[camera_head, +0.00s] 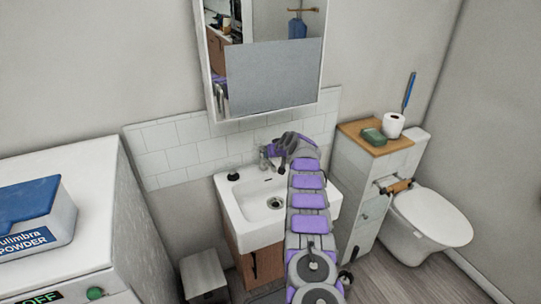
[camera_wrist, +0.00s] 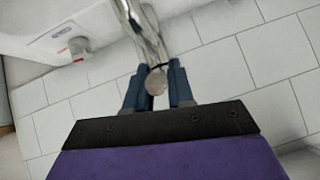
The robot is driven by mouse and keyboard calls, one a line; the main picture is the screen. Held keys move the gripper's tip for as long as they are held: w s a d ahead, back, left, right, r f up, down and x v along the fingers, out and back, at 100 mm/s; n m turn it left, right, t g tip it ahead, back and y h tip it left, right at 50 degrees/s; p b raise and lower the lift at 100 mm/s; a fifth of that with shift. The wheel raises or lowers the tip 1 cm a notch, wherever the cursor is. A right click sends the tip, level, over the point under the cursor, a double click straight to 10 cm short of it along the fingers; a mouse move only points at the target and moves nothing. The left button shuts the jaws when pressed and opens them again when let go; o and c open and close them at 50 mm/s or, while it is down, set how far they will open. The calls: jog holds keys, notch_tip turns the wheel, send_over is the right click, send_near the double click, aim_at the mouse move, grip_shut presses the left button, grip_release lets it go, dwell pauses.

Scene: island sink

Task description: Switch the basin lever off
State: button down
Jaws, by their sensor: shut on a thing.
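The basin (camera_head: 266,205) is white and set on a wooden cabinet below a tiled splashback. Its metal tap (camera_head: 264,158) stands at the back edge, partly hidden by my arm. In the wrist view the tap (camera_wrist: 138,22) runs down from the top, and the rounded end of its lever (camera_wrist: 156,82) sits between my fingertips. My gripper (camera_wrist: 157,80) is shut on the lever end, with a blue finger on each side. In the head view my gripper (camera_head: 270,150) is at the tap, and its fingers are hard to make out.
A mirror cabinet (camera_head: 268,65) hangs above the basin. A narrow cabinet (camera_head: 365,190) with a wooden top and a toilet (camera_head: 430,222) stand to the right. A white machine (camera_head: 90,165) with a powder box (camera_head: 38,215) is at the left. A small bin (camera_head: 204,272) stands below the basin.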

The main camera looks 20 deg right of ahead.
jog(key=c, duration=1.1)
grip_release()
jog(key=shift+d+f, duration=0.15)
jog(key=shift+o, duration=0.2)
jog(key=shift+s, duration=0.1)
jog(key=shift+s+d+r, duration=0.1)
jog(key=shift+s+r, duration=0.35)
jog(key=shift+r, duration=0.25)
jog(key=shift+s+r, duration=0.25)
jog(key=shift+s, duration=0.25)
jog(key=v, duration=0.2)
jog(key=shift+s+d+r, duration=0.1)
jog(key=shift+d+r, duration=0.05)
jog(key=shift+r, duration=0.1)
jog(key=shift+s+r, duration=0.2)
jog(key=shift+s, duration=0.1)
jog(key=p+v, duration=0.1)
jog(key=v, duration=1)
jog(key=shift+s+d+p, duration=0.2)
jog(key=shift+p, duration=0.15)
